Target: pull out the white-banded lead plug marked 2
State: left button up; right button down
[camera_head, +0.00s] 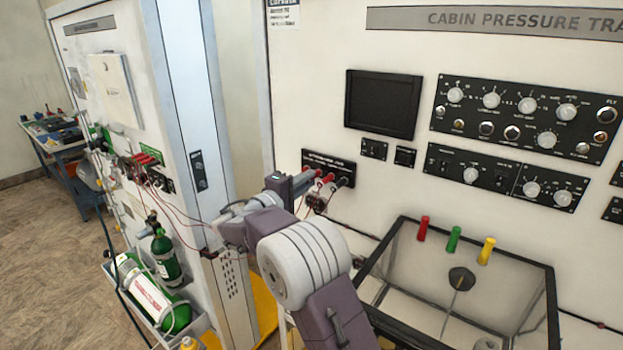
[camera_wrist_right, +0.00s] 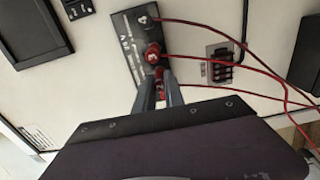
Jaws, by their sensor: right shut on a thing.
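A black jack panel (camera_head: 316,159) on the white cabinet wall holds a short row of lead plugs, two red and one black (camera_head: 344,182). In the right wrist view the panel (camera_wrist_right: 127,44) shows a dark plug (camera_wrist_right: 146,20), a red plug (camera_wrist_right: 153,49) and another red plug (camera_wrist_right: 159,75) at the fingers. My right gripper (camera_head: 304,181) is at the left end of the row in the head view. Its fingers (camera_wrist_right: 160,93) are shut on that end red plug, partly hiding it. White bands and numbers are too small to read. My left gripper is not in view.
Red leads (camera_wrist_right: 205,58) run from the plugs across the wall. A small connector block (camera_wrist_right: 221,66) is beside the panel. A dark-framed clear box (camera_head: 402,262) stands right of my arm. Another cabinet with green cylinders (camera_head: 167,258) is at left.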

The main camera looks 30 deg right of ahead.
jog(key=b+v, duration=0.1)
jog(key=v, duration=0.4)
jog(key=shift+b, duration=0.4)
jog(key=shift+d, duration=0.1)
